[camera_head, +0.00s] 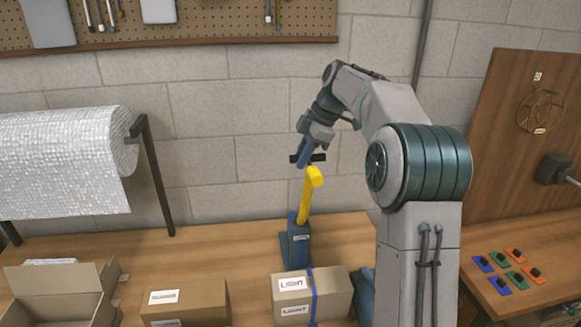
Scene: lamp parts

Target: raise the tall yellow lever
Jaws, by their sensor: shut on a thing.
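The tall yellow lever (308,200) stands up from a blue base (296,246) on the wooden bench, tilted slightly to the right, with a thick round end at its top. My gripper (307,160) is at the top of the lever, reaching down from above. Its dark jaws are shut on the lever's upper end. The exact contact is small and partly hidden behind the round end.
A box (310,295) labelled LIGHT with a blue strap stands in front of the lever base. Another closed box (185,302) and an open box (60,290) are to the left. A bubble-wrap roll (65,160) hangs on a stand at left. Coloured switches (508,270) lie at right.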

